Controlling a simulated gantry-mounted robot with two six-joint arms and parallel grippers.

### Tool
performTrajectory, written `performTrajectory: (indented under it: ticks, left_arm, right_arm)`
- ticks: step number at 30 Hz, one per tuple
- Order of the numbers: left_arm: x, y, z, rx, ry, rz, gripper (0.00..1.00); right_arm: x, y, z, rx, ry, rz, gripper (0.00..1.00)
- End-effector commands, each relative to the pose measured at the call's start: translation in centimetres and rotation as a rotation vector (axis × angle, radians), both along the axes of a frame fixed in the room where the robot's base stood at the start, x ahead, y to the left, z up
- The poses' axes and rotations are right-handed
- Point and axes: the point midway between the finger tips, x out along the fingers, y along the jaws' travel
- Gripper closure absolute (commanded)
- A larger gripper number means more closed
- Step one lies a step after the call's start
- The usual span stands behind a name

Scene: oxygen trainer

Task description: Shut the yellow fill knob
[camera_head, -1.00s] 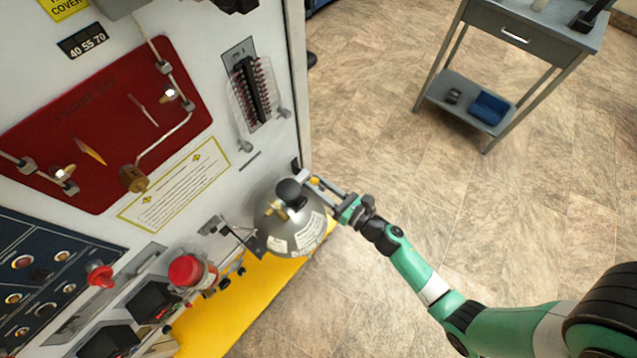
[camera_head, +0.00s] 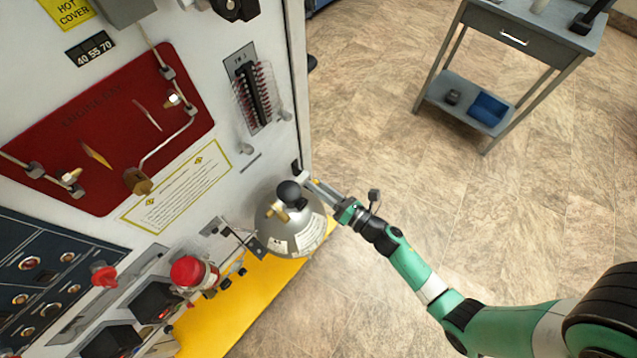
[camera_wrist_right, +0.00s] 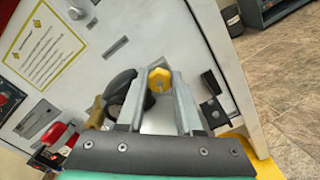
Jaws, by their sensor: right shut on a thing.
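The yellow fill knob (camera_wrist_right: 159,79) shows in the right wrist view between the fingertips of my right gripper (camera_wrist_right: 160,88), which is shut on it. In the head view my right gripper (camera_head: 322,190) reaches in from the right, beside the silver bottle (camera_head: 290,232); the fingers hide most of the knob there. The bottle has a black knob (camera_head: 289,192) and a brass fitting (camera_head: 277,213) on top. The black knob also shows left of the fingers in the right wrist view (camera_wrist_right: 120,86). My left gripper is not in view.
The white panel (camera_head: 225,185) stands directly left of the gripper, with a black bracket (camera_head: 297,168) close by. A red knob (camera_head: 187,270) sits lower left. A yellow base (camera_head: 235,305) lies below. The floor to the right is clear up to a grey cart (camera_head: 535,40).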

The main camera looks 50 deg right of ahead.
Motion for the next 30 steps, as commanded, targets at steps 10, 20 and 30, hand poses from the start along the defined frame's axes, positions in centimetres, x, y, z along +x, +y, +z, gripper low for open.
performTrajectory:
  ticks: [10, 20, 30]
  left_arm:
    - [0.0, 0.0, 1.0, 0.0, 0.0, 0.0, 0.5]
    - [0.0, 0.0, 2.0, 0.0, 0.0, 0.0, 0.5]
    - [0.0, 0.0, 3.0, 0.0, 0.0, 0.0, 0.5]
  right_arm:
    - [0.0, -0.1, 0.1, 0.33, -0.002, 0.001, 1.0]
    - [0.0, -0.1, 0.1, 0.644, -0.003, 0.0, 1.0]
    - [0.0, -0.1, 0.0, 0.967, -0.004, 0.001, 1.0]
